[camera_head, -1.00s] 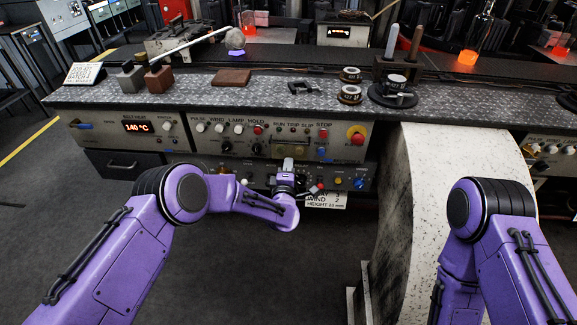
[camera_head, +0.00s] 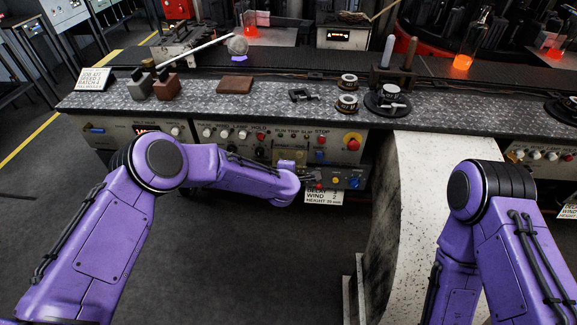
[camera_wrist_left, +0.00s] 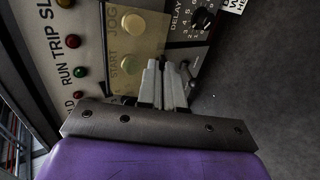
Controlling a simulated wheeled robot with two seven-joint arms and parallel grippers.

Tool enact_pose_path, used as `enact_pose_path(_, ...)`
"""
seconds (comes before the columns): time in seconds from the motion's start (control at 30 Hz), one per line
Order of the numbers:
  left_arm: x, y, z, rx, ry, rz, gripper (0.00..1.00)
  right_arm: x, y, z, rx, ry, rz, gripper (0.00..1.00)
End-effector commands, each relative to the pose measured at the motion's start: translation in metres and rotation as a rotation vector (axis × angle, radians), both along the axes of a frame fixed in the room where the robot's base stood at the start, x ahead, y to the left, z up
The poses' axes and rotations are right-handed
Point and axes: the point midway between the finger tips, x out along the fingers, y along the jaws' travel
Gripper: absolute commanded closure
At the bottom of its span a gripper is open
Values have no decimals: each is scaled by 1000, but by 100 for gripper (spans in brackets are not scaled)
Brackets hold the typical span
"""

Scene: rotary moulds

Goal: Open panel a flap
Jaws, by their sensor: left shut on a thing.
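The panel flap (camera_wrist_left: 150,38) is a see-through yellowish cover over the START and JOG buttons in the left wrist view. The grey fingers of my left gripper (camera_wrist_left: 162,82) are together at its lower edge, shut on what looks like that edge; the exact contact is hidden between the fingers.
A DELAY knob (camera_wrist_left: 203,18) and a small lever are close beside my left fingers. A white job card (camera_head: 324,197) hangs under the panel. The bench top (camera_head: 200,103) carries blocks, a clamp and tape rolls. A pale curved pillar (camera_head: 410,190) stands right of the panel.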

Motion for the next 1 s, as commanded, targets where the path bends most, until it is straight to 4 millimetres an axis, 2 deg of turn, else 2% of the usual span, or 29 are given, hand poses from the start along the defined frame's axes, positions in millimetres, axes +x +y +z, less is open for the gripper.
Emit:
enact_pose_path(0.5, -1, 1, 0, 1, 23, 3, 100, 0, 0, 3, 0, 0, 0, 100)
enact_pose_path(0.53, -1, 1, 0, 1, 23, 3, 84, 0, 0, 4, 0, 0, 0, 100)
enact_pose_path(0.6, -1, 1, 0, 1, 22, 3, 68, 0, 0, 4, 0, 0, 0, 100)
enact_pose_path(0.87, -1, 0, 1, 1, 21, 1, 68, 0, 0, 4, 0, 0, 0, 100)
enact_pose_path(1.0, -10, 0, 9, 2, 20, -1, 68, 0, 0, 3, 0, 0, 0, 100)
